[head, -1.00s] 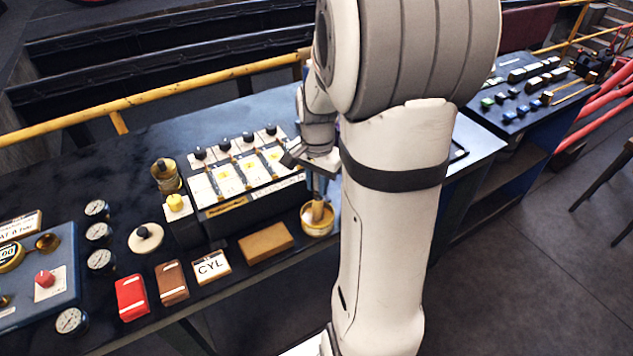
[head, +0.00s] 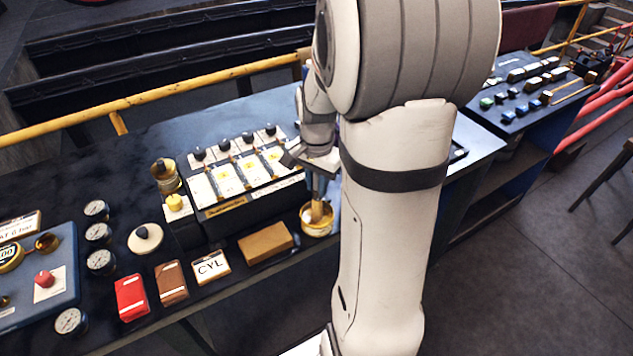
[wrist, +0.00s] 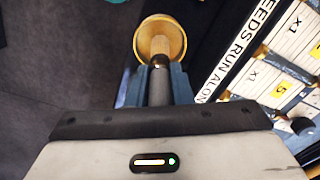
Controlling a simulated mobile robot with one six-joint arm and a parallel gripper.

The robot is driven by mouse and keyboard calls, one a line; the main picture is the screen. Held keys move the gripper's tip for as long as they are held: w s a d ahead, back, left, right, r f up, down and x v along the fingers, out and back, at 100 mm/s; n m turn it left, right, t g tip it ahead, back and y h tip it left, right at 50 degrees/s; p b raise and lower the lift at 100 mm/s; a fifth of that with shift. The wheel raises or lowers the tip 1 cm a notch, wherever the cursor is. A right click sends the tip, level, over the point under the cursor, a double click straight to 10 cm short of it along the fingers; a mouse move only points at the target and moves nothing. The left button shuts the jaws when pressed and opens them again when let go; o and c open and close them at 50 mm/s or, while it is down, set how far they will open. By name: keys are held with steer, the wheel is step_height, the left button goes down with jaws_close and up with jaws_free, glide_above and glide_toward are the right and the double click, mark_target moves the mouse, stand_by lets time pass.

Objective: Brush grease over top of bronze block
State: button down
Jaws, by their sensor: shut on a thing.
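The bronze block (head: 265,243) is a plain tan-brown block lying flat near the front edge of the bench, left of the grease pot. The grease pot (head: 314,228) is a small round yellow tub with pale contents; its rim also shows in the wrist view (wrist: 179,28). My gripper (head: 318,182) is above the pot, shut on a brush (head: 317,208) held upright, head down. In the wrist view the brush (wrist: 159,88) runs between my fingers toward the pot. Its tip is at or inside the pot; the exact depth is hidden.
A black rack with white labelled cards (head: 240,180) and dark knobs stands just behind the block. A CYL card (head: 211,267), a brown block (head: 172,282) and a red block (head: 131,298) lie left of it. Several gauges (head: 100,261) stand further left. A yellow rail (head: 190,82) runs behind.

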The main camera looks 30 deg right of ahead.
steer(key=shift+r+p, duration=2.5)
steer(key=shift+r, duration=1)
steer(key=shift+s+f, duration=0.1)
